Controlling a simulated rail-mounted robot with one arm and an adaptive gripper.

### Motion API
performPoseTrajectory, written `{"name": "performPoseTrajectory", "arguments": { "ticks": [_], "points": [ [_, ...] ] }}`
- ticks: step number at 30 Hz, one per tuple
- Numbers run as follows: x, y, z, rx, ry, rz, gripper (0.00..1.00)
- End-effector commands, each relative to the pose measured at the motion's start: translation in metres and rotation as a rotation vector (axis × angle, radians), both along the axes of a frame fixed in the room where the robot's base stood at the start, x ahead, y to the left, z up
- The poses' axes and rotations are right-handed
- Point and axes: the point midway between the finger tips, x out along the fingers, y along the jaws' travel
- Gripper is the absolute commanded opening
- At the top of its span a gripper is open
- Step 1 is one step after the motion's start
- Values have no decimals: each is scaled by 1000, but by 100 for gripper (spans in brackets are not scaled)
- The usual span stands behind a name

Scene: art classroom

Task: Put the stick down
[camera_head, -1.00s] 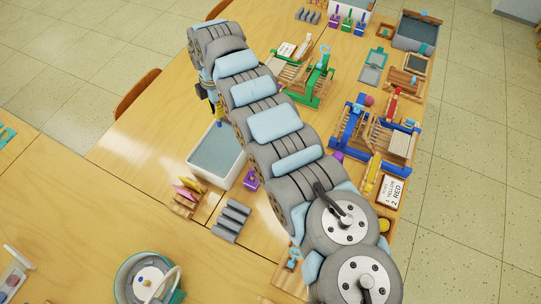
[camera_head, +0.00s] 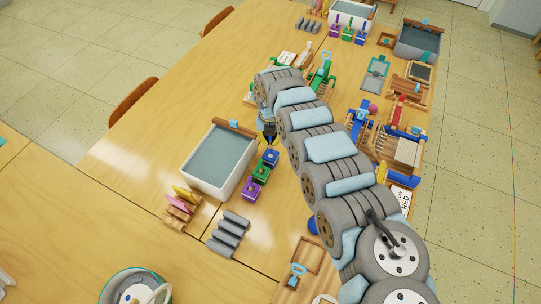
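My gripper (camera_head: 268,140) hangs at the end of my arm, in the middle of the head view, just above a small blue pot (camera_head: 271,157). It looks small and dark, and whether its fingers are open or shut cannot be made out. No stick can be clearly told apart at the fingertips. The blue pot stands in a row with a green pot (camera_head: 260,172) and a purple pot (camera_head: 251,188), along the right side of a white-rimmed tray (camera_head: 216,187) with a grey inside.
Grey ridged blocks (camera_head: 228,234) and a wooden rack with coloured pieces (camera_head: 180,208) stand in front of the tray. A green wooden frame (camera_head: 320,75) and a blue one (camera_head: 358,125) stand beyond and beside my arm. The table left of the tray is clear.

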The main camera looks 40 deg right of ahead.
Motion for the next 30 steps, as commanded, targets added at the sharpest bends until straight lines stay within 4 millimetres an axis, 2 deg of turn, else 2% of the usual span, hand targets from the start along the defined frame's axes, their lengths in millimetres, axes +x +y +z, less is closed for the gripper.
{"name": "performPoseTrajectory", "arguments": {
  "ticks": [3,11,18,30],
  "points": [
    [0,2,-20,4,1,-2,0],
    [0,0,-36,-1,-1,-3,0],
    [-1,1,-64,2,2,-5,0],
    [-1,0,-68,0,1,-4,0]
  ]
}}
